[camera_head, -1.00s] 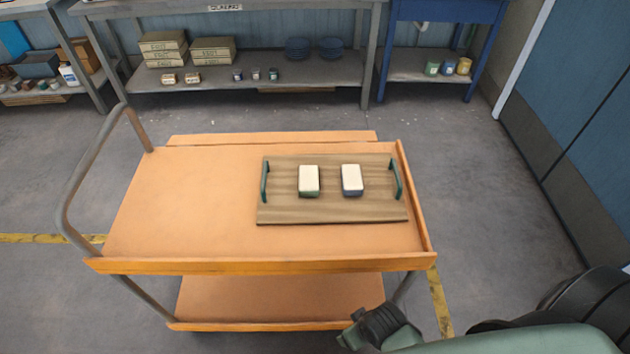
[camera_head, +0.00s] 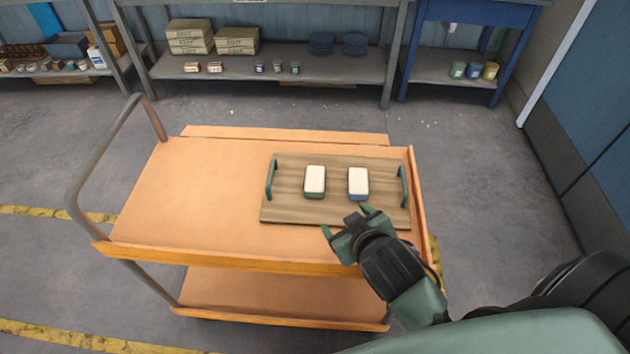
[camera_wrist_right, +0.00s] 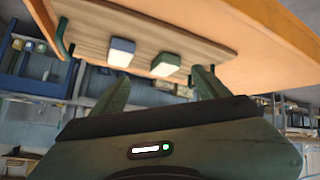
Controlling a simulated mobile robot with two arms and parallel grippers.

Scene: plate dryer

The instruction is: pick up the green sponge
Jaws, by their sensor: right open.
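The green sponge (camera_head: 315,195), with a white top layer and a green bottom, lies on the wooden tray (camera_head: 290,213) on the cart. A similar sponge with a blue bottom (camera_head: 358,184) lies to its right. My right gripper (camera_head: 345,219) is open and empty at the tray's near edge, just in front of the two sponges and apart from them. In the right wrist view, which is upside down, the green sponge (camera_wrist_right: 166,65) shows beyond and between the open fingers (camera_wrist_right: 160,85), with the blue sponge (camera_wrist_right: 121,53) to its left. My left gripper is not in view.
The tray has a green handle at its left (camera_head: 271,178) and one at its right (camera_head: 403,185). The left half of the orange cart top (camera_head: 190,200) is clear. A metal push handle (camera_head: 95,160) rises at the cart's left. Shelves stand along the back wall.

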